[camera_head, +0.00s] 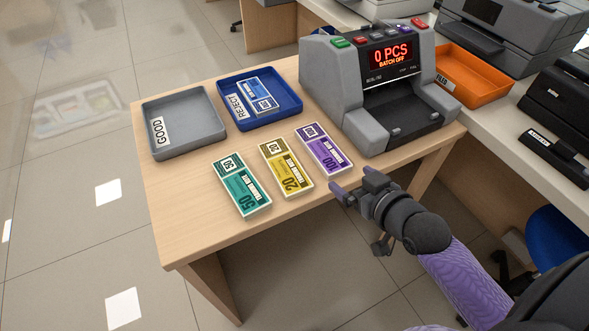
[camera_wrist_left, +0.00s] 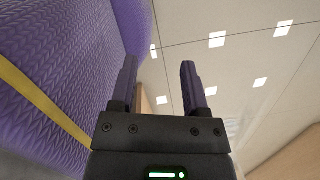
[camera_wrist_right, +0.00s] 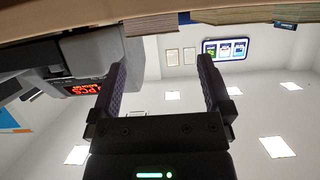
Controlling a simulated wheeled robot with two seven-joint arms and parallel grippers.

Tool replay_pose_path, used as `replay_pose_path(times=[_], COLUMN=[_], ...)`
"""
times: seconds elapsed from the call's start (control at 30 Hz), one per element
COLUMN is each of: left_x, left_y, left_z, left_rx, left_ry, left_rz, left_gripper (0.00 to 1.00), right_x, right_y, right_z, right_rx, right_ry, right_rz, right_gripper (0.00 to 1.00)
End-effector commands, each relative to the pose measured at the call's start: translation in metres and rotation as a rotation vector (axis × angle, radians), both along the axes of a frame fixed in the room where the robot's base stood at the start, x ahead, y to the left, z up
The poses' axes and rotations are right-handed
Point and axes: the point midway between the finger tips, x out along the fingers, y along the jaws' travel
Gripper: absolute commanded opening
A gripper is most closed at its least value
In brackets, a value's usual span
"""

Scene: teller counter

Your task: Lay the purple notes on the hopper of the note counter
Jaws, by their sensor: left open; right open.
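The purple notes (camera_head: 323,150) lie flat as a bundle on the wooden table, just left of the note counter. The grey note counter (camera_head: 345,75) stands at the table's right end, its red display reading "0 PCS, BATCH OFF". My left gripper (camera_wrist_left: 157,75) is open and empty, seen only in the left wrist view.
Yellow notes (camera_head: 286,168) and green notes (camera_head: 241,185) lie left of the purple ones. A grey GOOD tray (camera_head: 205,140) and a blue REJECT tray (camera_head: 290,117) holding blue notes (camera_head: 250,95) stand behind. An orange tray (camera_head: 485,95) is right of the counter. The table's left front is clear.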

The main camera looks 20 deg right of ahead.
Motion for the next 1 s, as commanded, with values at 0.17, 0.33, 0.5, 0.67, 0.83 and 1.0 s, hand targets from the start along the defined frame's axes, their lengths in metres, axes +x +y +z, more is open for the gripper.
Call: replay_pose_path(times=[0.17, 0.33, 0.5, 0.67, 0.83, 1.0], left_x=[0.003, 0.003, 0.003, 0.002, -0.001, -0.005], left_y=[-0.001, -0.007, -0.008, -0.008, -0.006, -0.005], left_z=[-0.020, -0.045, -0.053, -0.050, -0.049, -0.049], left_rx=[-0.001, -0.007, -0.009, -0.008, -0.006, -0.005], left_ry=[0.005, 0.015, 0.018, 0.017, 0.022, 0.029], left_rz=[0.003, 0.007, 0.009, 0.008, 0.007, 0.005], left_gripper=[0.59, 0.59, 0.59, 0.59, 0.59, 0.59], right_x=[0.029, 0.062, 0.080, 0.080, 0.080, 0.080], right_y=[0.003, 0.003, 0.005, 0.005, 0.005, 0.005], right_z=[-0.015, -0.026, -0.030, -0.027, -0.027, -0.027], right_rx=[0.000, 0.002, 0.001, 0.000, 0.000, 0.000], right_ry=[-0.001, 0.000, 0.002, 0.002, 0.001, 0.001], right_rz=[0.001, 0.001, 0.002, 0.002, 0.002, 0.002], right_gripper=[1.00, 1.00, 1.00, 1.00, 0.70, 0.34])
